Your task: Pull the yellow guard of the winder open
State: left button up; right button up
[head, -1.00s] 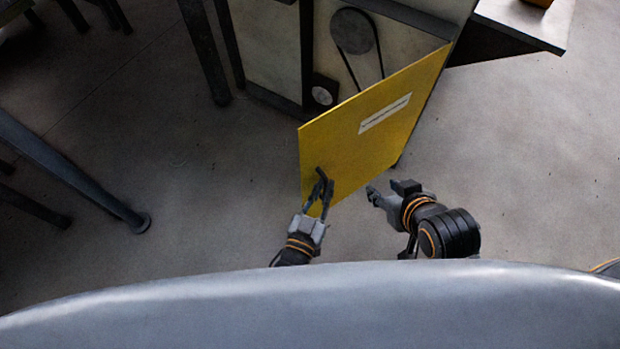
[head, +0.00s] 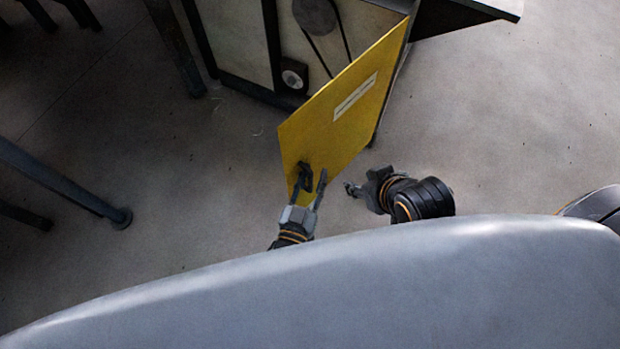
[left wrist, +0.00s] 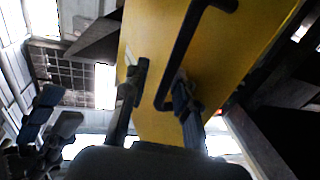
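The yellow guard (head: 340,118) stands swung out from the winder (head: 355,25), hinged along its right edge, with the drive behind it exposed. Its dark bar handle (head: 304,176) is near the lower left corner and also shows in the left wrist view (left wrist: 185,45). My left gripper (head: 312,178) is at the handle with its fingers apart. In the left wrist view the handle's lower end lies by the right finger, and the gap between the fingers (left wrist: 155,90) is empty. My right gripper (head: 352,188) is right of the guard, its fingers apart and empty.
A pulley with a belt (head: 315,18) and a small round part (head: 292,78) show on the winder behind the guard. A dark metal leg (head: 70,185) stands on the floor at left. The floor (head: 200,190) left of the guard is clear.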

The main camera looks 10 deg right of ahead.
pick_arm(q)
jog(key=shift+a+f, duration=0.15)
jog(key=shift+a, duration=0.1)
jog(key=shift+s+a+f, duration=0.1)
jog(key=shift+s+a, duration=0.2)
jog(key=shift+s, duration=0.2)
jog(key=v, duration=1.1)
jog(key=shift+d, duration=0.1)
